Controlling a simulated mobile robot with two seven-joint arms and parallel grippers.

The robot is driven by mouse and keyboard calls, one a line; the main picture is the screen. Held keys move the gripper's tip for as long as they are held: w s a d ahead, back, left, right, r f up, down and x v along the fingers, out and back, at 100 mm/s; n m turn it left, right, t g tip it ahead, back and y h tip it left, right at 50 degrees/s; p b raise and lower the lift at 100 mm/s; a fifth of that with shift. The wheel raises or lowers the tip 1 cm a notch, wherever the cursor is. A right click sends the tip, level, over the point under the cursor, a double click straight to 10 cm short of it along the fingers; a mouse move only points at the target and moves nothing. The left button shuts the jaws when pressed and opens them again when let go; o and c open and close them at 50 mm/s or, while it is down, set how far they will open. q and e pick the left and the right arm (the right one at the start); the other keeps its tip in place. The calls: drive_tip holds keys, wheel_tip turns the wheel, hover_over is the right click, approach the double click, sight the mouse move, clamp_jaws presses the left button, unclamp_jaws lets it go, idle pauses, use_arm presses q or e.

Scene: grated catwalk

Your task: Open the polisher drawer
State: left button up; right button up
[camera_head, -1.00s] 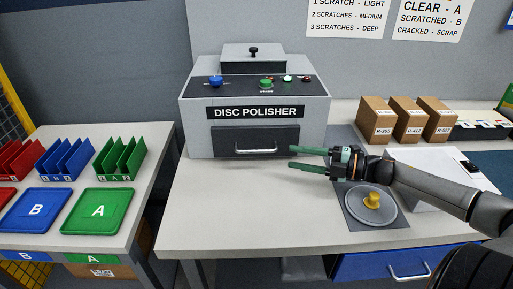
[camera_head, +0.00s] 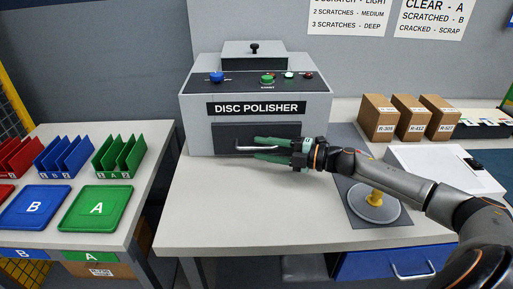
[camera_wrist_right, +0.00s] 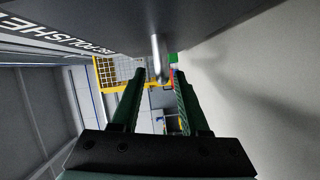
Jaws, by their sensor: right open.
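The grey disc polisher (camera_head: 190,125) stands on the bench, with its dark drawer front (camera_head: 225,133) closed below the name label. The drawer's silver bar handle (camera_head: 243,148) runs level across the front. My right gripper (camera_head: 256,149) reaches in from the right with its two green fingers open, one above and one below the handle's right part. In the right wrist view the handle (camera_wrist_right: 158,60) shows end-on between the tips of the open fingers (camera_wrist_right: 157,85). I see no contact between fingers and handle. My left gripper is not in view.
Cardboard boxes (camera_head: 378,118) and a white board (camera_head: 430,160) are to the right. The bench (camera_head: 215,215) in front of the drawer is clear. Green tray A (camera_head: 97,208) sits on the left table.

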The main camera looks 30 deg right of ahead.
drive_tip(key=shift+x, duration=1.2)
drive_tip(key=shift+c, duration=0.3)
clamp_jaws()
idle(0.4)
